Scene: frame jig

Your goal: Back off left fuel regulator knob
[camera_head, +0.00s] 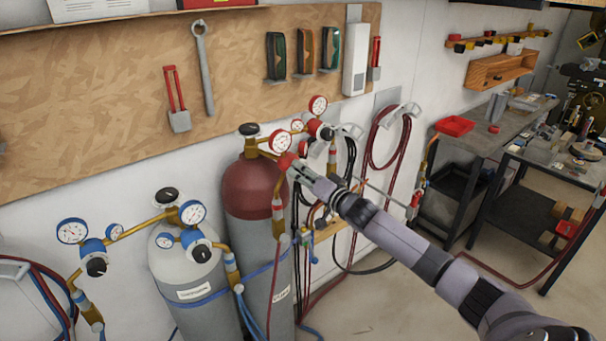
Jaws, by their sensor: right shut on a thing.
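The red-topped fuel cylinder (250,190) stands by the wall with two red regulators on its brass manifold. The left fuel regulator (285,159) has a red body with a round white gauge (280,141) above it. My right gripper (293,168) reaches in from the right and is shut at the front of this regulator, on its knob. The fingers hide the knob, so I cannot see how far it is turned. The right fuel regulator (322,131), with its own gauge (318,105), is just behind and to the right. My left gripper is not in view.
A grey cylinder (185,262) with blue regulators (95,258) stands at the left. Hoses hang around both cylinders, and a coiled red hose (372,150) hangs on the wall. A workbench (470,135) stands at the right. Open floor (400,310) lies below my right arm.

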